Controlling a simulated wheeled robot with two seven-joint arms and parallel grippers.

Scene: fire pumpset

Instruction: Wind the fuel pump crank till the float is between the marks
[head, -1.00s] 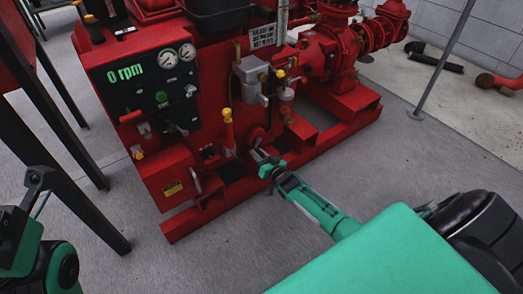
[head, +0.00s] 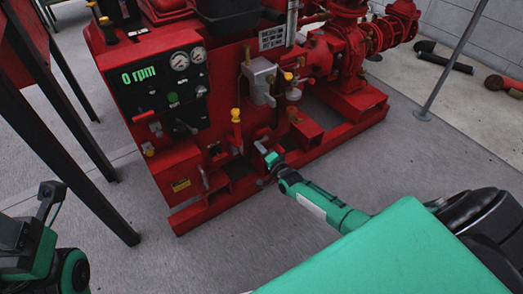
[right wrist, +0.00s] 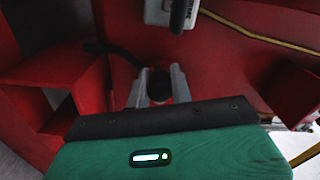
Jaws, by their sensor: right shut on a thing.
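The red pump set (head: 180,160) stands in the middle of the head view. My right gripper (head: 265,152) is low at its front, right of the yellow-topped red post. In the right wrist view its two grey fingers (right wrist: 158,88) are shut on a dark, rounded crank handle (right wrist: 159,82), with red surfaces behind. A dark bar (right wrist: 105,48) runs left from there. The crank is too small to make out in the head view. A small clear bowl (head: 294,95) sits above and right of the gripper; I cannot make out a float or marks.
The panel (head: 160,95) reads 0 rpm and has two round gauges. The red base rail (head: 330,137) runs along the floor near my right gripper. Dark legs (head: 85,130) stand at left, a grey pole (head: 450,60) at right. The floor in front is clear.

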